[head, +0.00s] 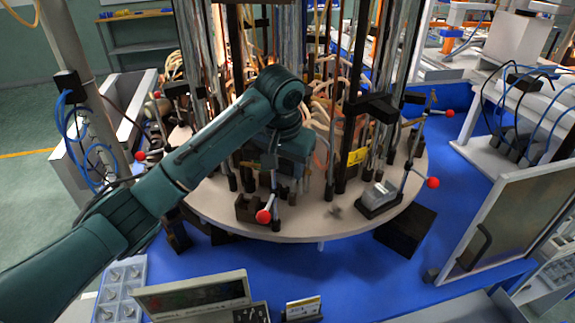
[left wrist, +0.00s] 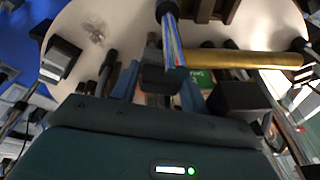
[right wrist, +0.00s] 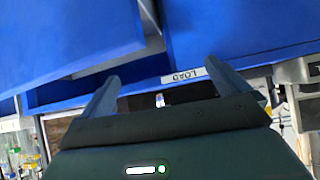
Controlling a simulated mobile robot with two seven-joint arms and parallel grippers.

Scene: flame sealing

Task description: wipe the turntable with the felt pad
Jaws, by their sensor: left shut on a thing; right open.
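The round beige turntable (head: 300,228) stands in the middle of the head view, and part of it shows in the left wrist view (left wrist: 125,18). A grey smudge (head: 335,211) lies near its front edge, and it also shows in the left wrist view (left wrist: 95,34). My left gripper (head: 283,184) is over the turntable, left of the smudge, among rods and clamps. In the left wrist view its fingers are shut on a dark grey block (left wrist: 160,78), which looks like the felt pad. Whether it touches the turntable is unclear. My right gripper (right wrist: 165,88) is open and empty, facing blue surfaces.
Upright rods and red-balled levers (head: 432,182) crowd the turntable. A clear block in a black holder (head: 379,200) sits right of the smudge. A framed door (head: 510,225) stands at right. A tray (head: 120,290) and a display unit (head: 190,294) stand at the front left.

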